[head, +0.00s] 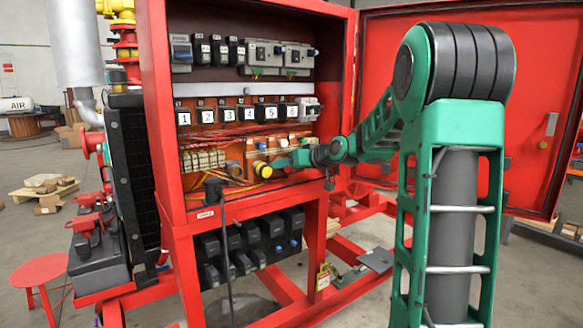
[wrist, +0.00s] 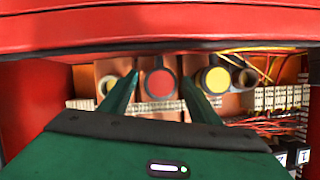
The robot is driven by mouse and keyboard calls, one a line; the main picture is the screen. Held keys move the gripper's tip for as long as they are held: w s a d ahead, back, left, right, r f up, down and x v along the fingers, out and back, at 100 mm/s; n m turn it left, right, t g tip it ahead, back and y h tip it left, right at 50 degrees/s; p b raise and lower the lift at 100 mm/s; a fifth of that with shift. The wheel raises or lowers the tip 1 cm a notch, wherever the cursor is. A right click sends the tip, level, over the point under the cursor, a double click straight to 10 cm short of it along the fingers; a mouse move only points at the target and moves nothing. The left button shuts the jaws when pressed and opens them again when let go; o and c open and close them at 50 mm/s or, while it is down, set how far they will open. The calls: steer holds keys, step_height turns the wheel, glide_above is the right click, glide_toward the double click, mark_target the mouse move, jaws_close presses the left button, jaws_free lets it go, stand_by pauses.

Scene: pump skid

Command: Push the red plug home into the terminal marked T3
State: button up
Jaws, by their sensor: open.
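The red plug (wrist: 159,84) shows in the wrist view as a round red face with a dark rim, in a row of round fittings on an orange-brown panel. I cannot tell how deep it sits. My gripper (wrist: 160,80) is open, its two green fingers on either side of the red plug in the picture; I cannot tell whether they touch it. In the head view my gripper (head: 279,163) reaches into the cabinet's lower part, and the red plug cannot be made out there. No T3 mark is readable.
A yellow round fitting (wrist: 217,79) sits beside the red plug, with a grey round socket (wrist: 108,85) on the other side. Loose wires (wrist: 265,65) run nearby. The red cabinet (head: 155,110) frames the opening. A black plug with cable (head: 213,189) hangs at the lower left.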

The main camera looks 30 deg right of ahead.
mark_target(288, 170)
steer(key=shift+w+f, duration=0.25)
steer(key=shift+w, duration=0.45)
steer(key=c, duration=1.2)
steer(key=shift+o, duration=0.7)
steer(key=shift+c, duration=0.2)
steer(key=shift+s, duration=0.15)
steer(key=shift+s+f, duration=0.1)
steer(key=shift+s, duration=2)
